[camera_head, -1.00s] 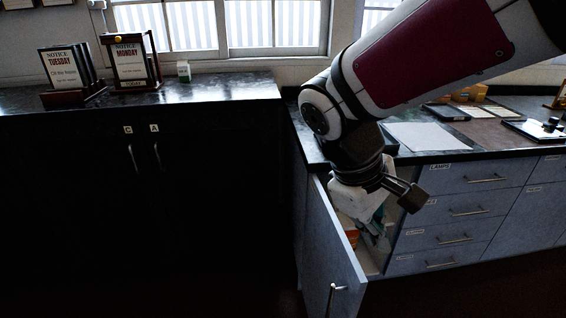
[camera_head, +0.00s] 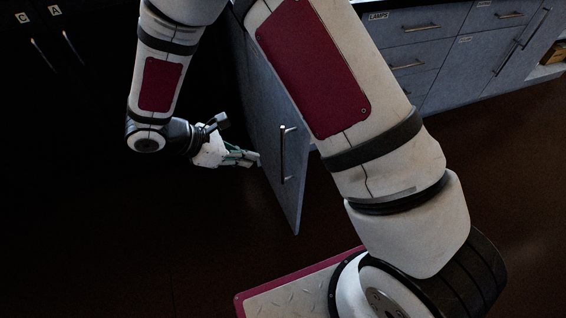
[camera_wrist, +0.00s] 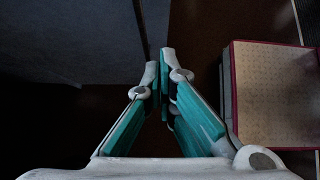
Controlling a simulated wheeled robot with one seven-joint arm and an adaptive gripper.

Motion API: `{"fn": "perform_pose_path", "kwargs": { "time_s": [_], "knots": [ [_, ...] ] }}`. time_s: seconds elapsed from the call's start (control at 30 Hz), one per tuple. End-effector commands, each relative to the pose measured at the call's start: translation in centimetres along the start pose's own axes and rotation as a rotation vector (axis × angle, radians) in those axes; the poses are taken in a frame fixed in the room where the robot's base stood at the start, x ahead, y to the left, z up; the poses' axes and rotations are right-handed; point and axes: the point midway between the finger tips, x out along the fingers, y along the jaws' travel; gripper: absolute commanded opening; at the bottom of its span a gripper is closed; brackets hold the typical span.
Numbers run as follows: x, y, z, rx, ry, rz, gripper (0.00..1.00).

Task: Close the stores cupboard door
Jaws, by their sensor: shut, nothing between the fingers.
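The stores cupboard door (camera_head: 268,120) is a blue-grey panel standing open, jutting out from the cupboard front towards me. Its upright bar handle (camera_head: 284,155) is near its free edge. My gripper (camera_head: 257,159) is low on the left of the door, fingers pointing right at its handle-side face. The fingertips are at or very near the panel; I cannot tell whether they touch. In the wrist view my fingers (camera_wrist: 165,58) are together and empty, with a blue-grey panel (camera_wrist: 85,40) at upper left. The cupboard's inside is hidden behind my arm and the door.
Blue-grey drawers (camera_head: 415,62) with bar handles are at the back right. A dark cupboard (camera_head: 60,100) with two handles is on the left. Brown floor (camera_head: 510,170) is clear on the right. My own base is just in front of the door.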

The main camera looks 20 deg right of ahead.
Motion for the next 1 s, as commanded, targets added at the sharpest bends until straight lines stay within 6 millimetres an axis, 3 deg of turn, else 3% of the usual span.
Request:
{"fn": "perform_pose_path", "kwargs": {
  "time_s": [0.17, 0.63, 0.8, 1.0],
  "knots": [
    [1.5, 0.0, -0.1, -0.004, -0.003, -0.001, 0.00],
    [10.4, -0.1, -0.2, -0.004, -0.001, -0.005, 0.00],
    [11.9, 0.0, 1.8, 0.000, -0.001, -0.002, 0.00],
    [12.7, 0.0, 2.7, -0.002, -0.001, 0.000, 0.00]
  ]
}}
